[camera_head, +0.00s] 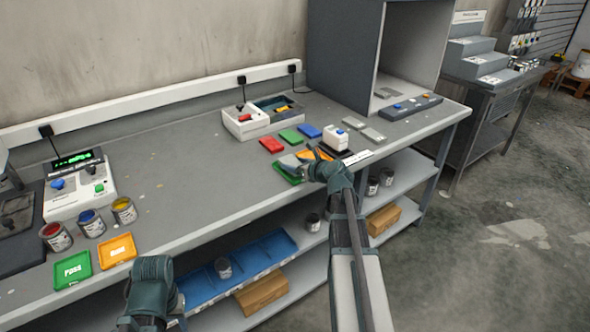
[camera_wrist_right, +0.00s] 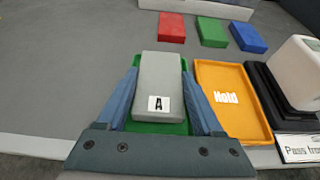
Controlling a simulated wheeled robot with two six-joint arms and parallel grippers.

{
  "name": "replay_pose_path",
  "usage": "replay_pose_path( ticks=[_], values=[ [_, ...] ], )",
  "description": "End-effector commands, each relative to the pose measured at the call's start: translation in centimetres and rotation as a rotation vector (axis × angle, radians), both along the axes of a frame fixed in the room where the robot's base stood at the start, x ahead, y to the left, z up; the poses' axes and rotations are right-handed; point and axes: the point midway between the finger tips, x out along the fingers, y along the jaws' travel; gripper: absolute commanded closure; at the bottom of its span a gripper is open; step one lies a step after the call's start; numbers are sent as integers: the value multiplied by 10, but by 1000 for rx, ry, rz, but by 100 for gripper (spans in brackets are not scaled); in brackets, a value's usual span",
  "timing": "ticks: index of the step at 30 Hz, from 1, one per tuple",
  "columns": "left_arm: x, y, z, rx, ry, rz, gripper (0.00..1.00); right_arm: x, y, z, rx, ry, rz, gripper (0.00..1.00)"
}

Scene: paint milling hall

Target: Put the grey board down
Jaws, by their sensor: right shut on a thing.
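The grey board (camera_wrist_right: 158,75) carries a white label with a black A. In the right wrist view it lies between the two blue fingers of my right gripper (camera_wrist_right: 160,92), which is shut on it. A green tray (camera_wrist_right: 160,128) shows under and around the board; I cannot tell if the board touches it. In the head view the board (camera_head: 290,161) and my right gripper (camera_head: 297,162) are over this tray (camera_head: 284,175) near the bench's front edge. Part of my left arm shows at bottom left, but no left fingers show.
An orange tray marked Hold (camera_wrist_right: 232,98) is close beside the green one. Red (camera_wrist_right: 171,27), green (camera_wrist_right: 213,32) and blue (camera_wrist_right: 247,36) blocks lie behind. A white device (camera_head: 336,138) stands to the right. The bench middle (camera_head: 190,150) is clear.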

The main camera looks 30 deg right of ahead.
Motion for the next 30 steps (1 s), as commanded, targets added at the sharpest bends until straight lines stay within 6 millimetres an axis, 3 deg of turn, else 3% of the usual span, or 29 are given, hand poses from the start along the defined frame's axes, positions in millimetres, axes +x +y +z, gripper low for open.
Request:
replay_pose_path(
  ticks=[21,22,26,30],
  values=[
    [0,0,-10,0,0,0,50,0,0,-10,0,0,0,97],
    [0,0,-10,0,0,0,50,0,0,-10,0,0,0,29],
    [0,0,-10,0,0,0,50,0,0,-10,0,0,0,5],
    [0,0,-9,0,0,0,50,0,0,-9,0,0,-1,2]
  ],
)
